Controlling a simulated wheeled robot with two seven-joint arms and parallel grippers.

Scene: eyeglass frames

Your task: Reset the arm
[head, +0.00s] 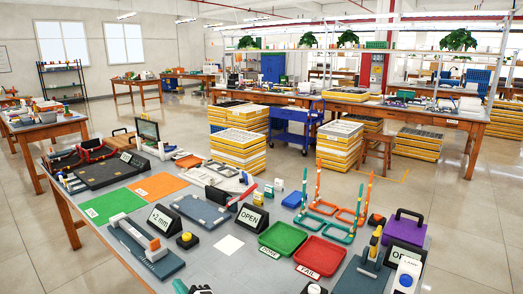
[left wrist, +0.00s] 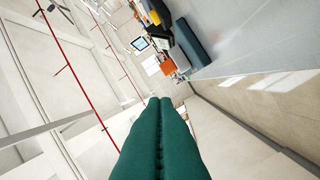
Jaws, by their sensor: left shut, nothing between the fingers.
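My left gripper (head: 181,286) shows only in part at the bottom edge of the head view, as a teal finger piece beside a dark part. It is over the front edge of the table, apart from the things on it. In the left wrist view the two long teal fingers of the left gripper (left wrist: 159,100) lie together, shut, with nothing between them. They point into open room, with walls and floor beyond. My right gripper is not in view.
Stacked yellow-edged trays (head: 238,152) stand behind.

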